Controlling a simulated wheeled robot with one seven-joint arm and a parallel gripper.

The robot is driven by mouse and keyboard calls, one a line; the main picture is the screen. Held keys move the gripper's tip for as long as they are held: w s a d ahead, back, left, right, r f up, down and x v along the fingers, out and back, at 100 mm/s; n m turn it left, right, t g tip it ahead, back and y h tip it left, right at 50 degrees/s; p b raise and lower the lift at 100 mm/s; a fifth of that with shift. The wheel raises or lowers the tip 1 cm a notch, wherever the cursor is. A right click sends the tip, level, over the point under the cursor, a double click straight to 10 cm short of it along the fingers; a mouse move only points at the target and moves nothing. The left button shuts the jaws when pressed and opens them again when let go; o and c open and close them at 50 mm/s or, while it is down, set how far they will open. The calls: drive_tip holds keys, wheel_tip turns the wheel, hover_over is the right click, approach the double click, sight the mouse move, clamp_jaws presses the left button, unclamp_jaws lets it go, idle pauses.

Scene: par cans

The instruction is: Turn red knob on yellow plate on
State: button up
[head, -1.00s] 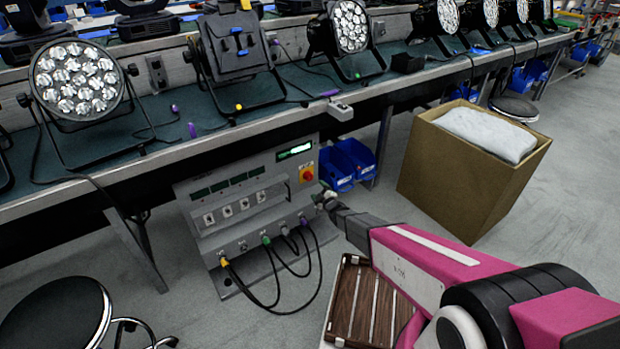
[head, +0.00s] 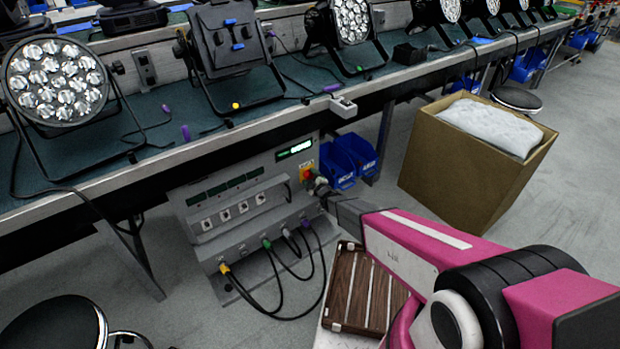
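The red knob (head: 306,174) sits on a yellow plate (head: 304,165) at the upper right of the grey control panel (head: 222,245), under the workbench. My gripper (head: 316,183) is right at the knob, at its lower right, and partly covers the knob and plate. The gripper is small and dark here, so I cannot tell whether its fingers touch the knob or how far apart they are. The knob's exact turn angle is too small to read. A small green display (head: 294,149) is lit above the plate.
The workbench edge (head: 245,131) overhangs the panel. Several cables (head: 275,290) hang from the panel's front. Blue bins (head: 355,155) stand just right of the panel, and a large cardboard box (head: 455,170) is further right. A black stool (head: 55,328) is at lower left.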

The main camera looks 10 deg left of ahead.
drive_tip(key=c, duration=0.6)
drive_tip(key=shift+m, duration=0.3)
drive_tip(key=m, duration=0.4)
drive_tip(key=shift+r, duration=0.15)
drive_tip(key=m+g, duration=0.1)
drive_tip(key=m, duration=0.3)
drive_tip(key=shift+w, duration=0.1)
drive_tip(key=m, duration=0.4)
drive_tip(key=shift+w+d+g, duration=0.1)
drive_tip(key=shift+d+g, duration=0.05)
drive_tip(key=shift+g, duration=0.25)
drive_tip(key=shift+m+g, duration=0.3)
drive_tip(key=shift+m, duration=1.6)
drive_tip(key=shift+w+y, duration=0.1)
drive_tip(key=shift+y, duration=0.2)
